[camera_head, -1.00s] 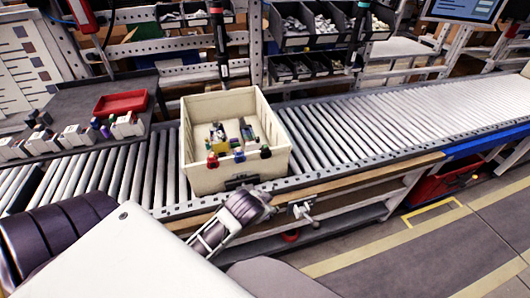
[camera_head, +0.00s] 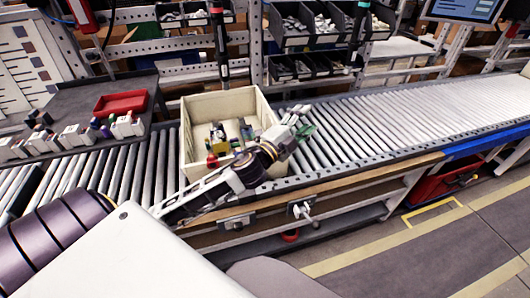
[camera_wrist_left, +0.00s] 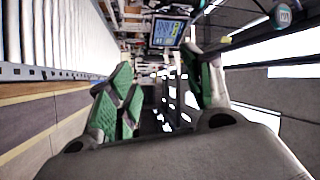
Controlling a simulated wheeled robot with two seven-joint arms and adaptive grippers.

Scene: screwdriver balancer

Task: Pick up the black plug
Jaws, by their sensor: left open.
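I cannot pick out the black plug with certainty. Small dark pieces (camera_head: 38,118) lie on the grey side table at the left of the head view, too small to identify. My left gripper (camera_head: 303,126) is raised past the right wall of the cream bin (camera_head: 229,101), above the rollers. Its green-padded fingers are apart with nothing between them, as the left wrist view also shows (camera_wrist_left: 160,88). My left arm crosses the bin's front and hides most of its front rim and the pieces there. My right gripper is not in view.
The bin stands on the roller conveyor (camera_head: 400,110) and holds several small coloured parts (camera_head: 246,131). A red tray (camera_head: 120,103) and white holders (camera_head: 75,136) stand on the side table. Two hanging screwdrivers (camera_head: 221,45) are behind. The conveyor to the right is clear.

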